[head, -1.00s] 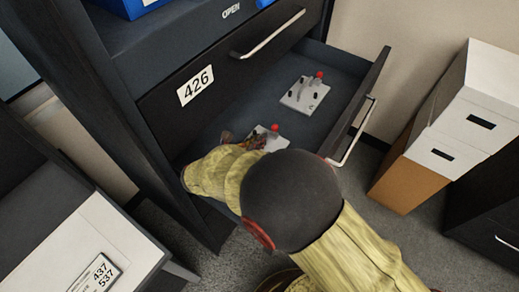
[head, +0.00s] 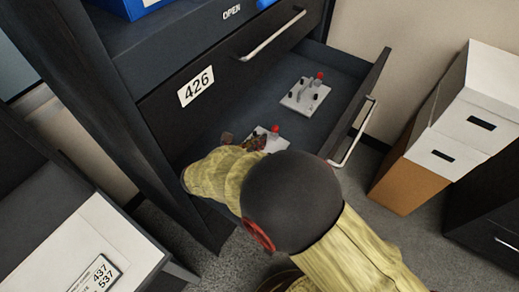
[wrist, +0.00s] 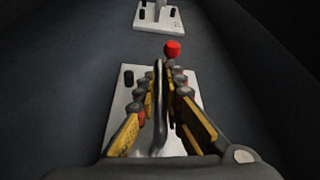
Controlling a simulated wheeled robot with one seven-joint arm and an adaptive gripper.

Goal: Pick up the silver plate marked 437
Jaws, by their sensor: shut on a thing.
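A silver plate (head: 270,144) with a red knob lies in the open drawer, partly hidden by my gripper. In the wrist view the same plate (wrist: 119,118) lies flat beneath my fingers, with the red knob just beyond them and a black peg at its left. My gripper (wrist: 164,85) is shut on a thin upright grey piece that stands over the plate. A second silver plate (head: 305,96) with a red knob lies farther back in the drawer, and its edge shows at the top of the wrist view (wrist: 158,20). I can read no number on either plate.
The drawer (head: 340,62) is pulled out below a closed drawer front marked 426 (head: 196,87). Its front panel and handle (head: 352,135) stand right of my arm. A light surface at lower left bears a card (head: 98,274) reading 437 and 537. White boxes (head: 465,120) stand at right.

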